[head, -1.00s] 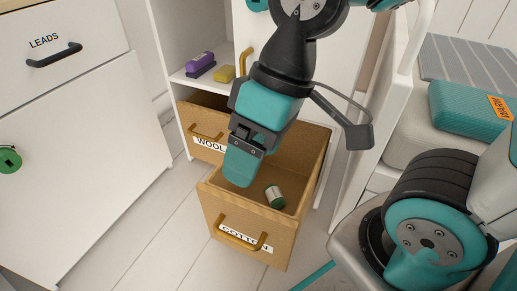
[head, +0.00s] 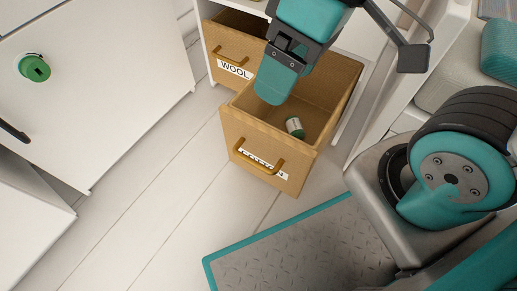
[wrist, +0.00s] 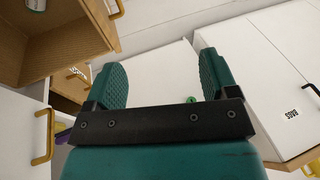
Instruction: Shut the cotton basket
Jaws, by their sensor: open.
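The cotton basket (head: 262,137) is a tan box pulled out of the white shelf unit, with a brass handle (head: 257,162) and a partly hidden COTTON label on its front. A small silver and green can (head: 294,127) lies inside it. My gripper (head: 272,90) hangs above the basket's left side in the head view, jaws pointing down. In the wrist view the two green fingers (wrist: 162,78) stand wide apart with nothing between them. The basket's inside (wrist: 70,48) shows at the upper left there, with the can (wrist: 36,4) at the top edge.
The wool basket (head: 232,72) sits left of the cotton basket, further back. A plank floor (head: 165,180) lies clear between. A teal storage box (head: 500,52) is at the upper right.

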